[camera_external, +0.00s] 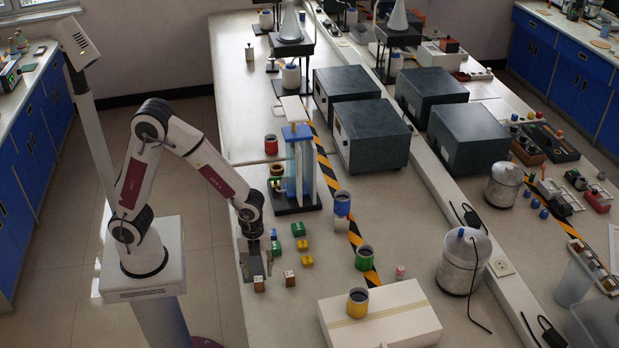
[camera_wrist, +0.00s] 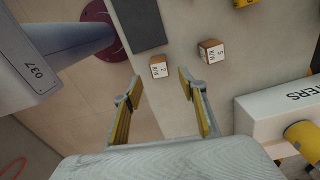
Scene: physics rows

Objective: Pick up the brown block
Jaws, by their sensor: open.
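Two small brown blocks with white labelled faces stand on the bench near its edge. The left brown block (camera_external: 259,285) also shows in the wrist view (camera_wrist: 158,67), just beyond my fingertips and between their lines. The right brown block (camera_external: 289,278) shows in the wrist view (camera_wrist: 211,51) beyond and to the right of the right finger. My gripper (camera_external: 257,265) is open and empty, pointing down above the bench beside the left block. It also shows in the wrist view (camera_wrist: 157,87), its yellow-padded fingers spread apart. I cannot tell its exact height.
Yellow blocks (camera_external: 306,261) and green blocks (camera_external: 298,229) lie behind the brown ones. A white box (camera_external: 410,318) with a yellow cup (camera_external: 358,302) stands to the right. A dark flat plate (camera_wrist: 138,22) lies close to the left block. The bench edge is near on the left.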

